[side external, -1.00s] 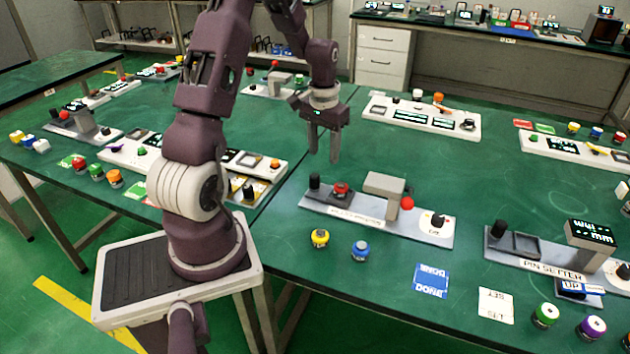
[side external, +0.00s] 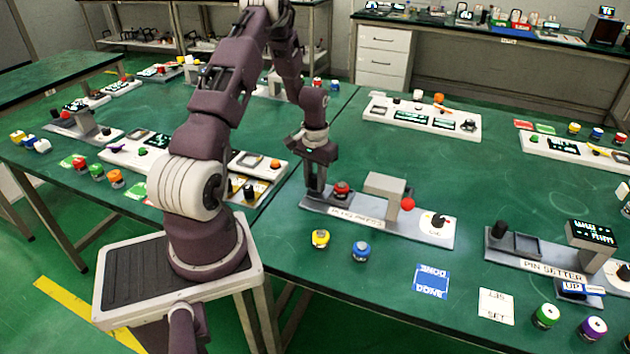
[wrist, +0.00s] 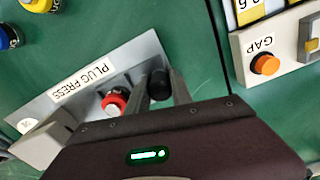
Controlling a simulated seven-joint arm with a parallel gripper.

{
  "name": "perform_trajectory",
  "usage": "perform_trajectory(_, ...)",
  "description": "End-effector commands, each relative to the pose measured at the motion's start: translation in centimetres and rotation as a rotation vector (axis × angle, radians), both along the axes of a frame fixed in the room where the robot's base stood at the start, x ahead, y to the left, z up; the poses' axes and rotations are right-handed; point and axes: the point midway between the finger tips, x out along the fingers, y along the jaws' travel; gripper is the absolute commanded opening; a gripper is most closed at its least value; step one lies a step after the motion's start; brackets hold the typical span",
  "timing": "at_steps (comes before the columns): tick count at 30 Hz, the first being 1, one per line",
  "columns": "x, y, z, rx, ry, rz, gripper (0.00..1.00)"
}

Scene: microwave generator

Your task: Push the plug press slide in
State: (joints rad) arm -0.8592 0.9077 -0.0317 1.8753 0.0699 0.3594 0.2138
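The plug press (side external: 345,212) is a grey base with a printed label, on the green table. It also shows in the wrist view (wrist: 140,55). A black upright knob (wrist: 159,84) stands at its left end in the side view. A red round plug (side external: 342,188) sits beside the knob, between it and the grey press bridge (side external: 384,182). The bridge carries a red ball (side external: 407,203). My gripper (side external: 316,187) points down at the knob, one finger on each side of it in the wrist view (wrist: 160,90). Whether the fingers press on the knob is unclear.
A dial (side external: 437,222) is at the right end of the base. Yellow (side external: 320,238) and blue (side external: 361,250) round parts stand in front. The pin setter (side external: 550,262) is to the right. A white panel with an orange button (wrist: 265,64) is nearby.

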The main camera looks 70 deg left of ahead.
Motion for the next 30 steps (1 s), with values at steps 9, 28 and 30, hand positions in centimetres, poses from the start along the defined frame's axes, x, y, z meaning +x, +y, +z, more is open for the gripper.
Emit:
perform_trajectory(9, 0.01, -0.01, 0.04, 0.000, 0.000, 0.000, 0.00)
perform_trajectory(28, 0.02, -0.01, 0.09, 0.000, 0.000, 0.000, 0.00)
perform_trajectory(30, 0.02, -0.01, 0.09, 0.000, 0.000, 0.000, 0.00)
